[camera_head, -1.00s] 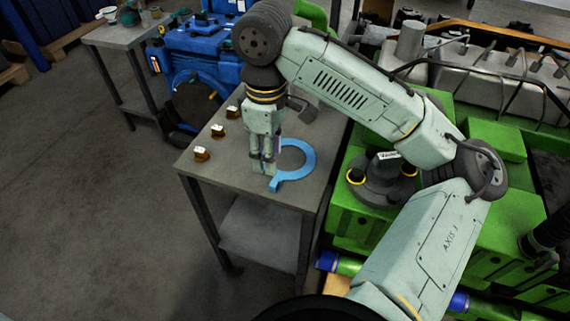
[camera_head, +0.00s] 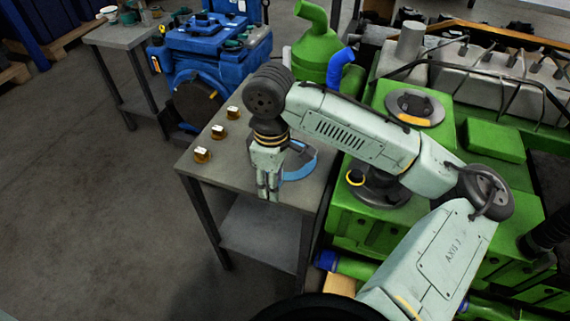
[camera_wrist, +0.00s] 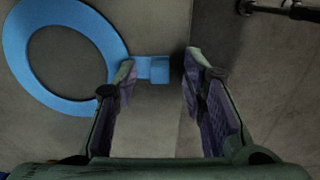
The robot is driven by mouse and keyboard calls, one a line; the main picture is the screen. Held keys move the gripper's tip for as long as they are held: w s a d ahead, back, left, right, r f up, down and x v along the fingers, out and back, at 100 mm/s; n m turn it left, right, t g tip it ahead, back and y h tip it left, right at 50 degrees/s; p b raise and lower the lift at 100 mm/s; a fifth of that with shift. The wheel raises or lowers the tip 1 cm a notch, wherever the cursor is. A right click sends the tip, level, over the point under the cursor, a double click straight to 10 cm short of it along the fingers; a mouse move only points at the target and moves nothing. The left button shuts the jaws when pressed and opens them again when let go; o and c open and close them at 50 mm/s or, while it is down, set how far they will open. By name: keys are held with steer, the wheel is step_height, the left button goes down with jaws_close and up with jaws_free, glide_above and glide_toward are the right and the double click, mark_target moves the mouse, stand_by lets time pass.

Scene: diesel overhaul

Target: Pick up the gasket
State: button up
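The gasket is a flat light-blue ring with a short tab. In the head view the gasket (camera_head: 302,171) lies on the small grey table, partly hidden behind my arm's end. In the wrist view the gasket (camera_wrist: 17,55) shows its ring at the upper left, with its tab pointing right between the lines of my fingers. My gripper (camera_wrist: 158,78) is open, its fingers well apart with nothing held. In the head view my gripper (camera_head: 268,192) points down by the table's front edge. Whether a finger touches the tab cannot be told.
Several small brass-coloured blocks (camera_head: 202,155) stand along the left edge of the grey table (camera_head: 222,177). The green engine (camera_head: 350,213) stands close on the right. Blue machinery (camera_head: 210,50) is behind. Open floor lies to the left.

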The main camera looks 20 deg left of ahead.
jaws_close()
stand_by(0.6)
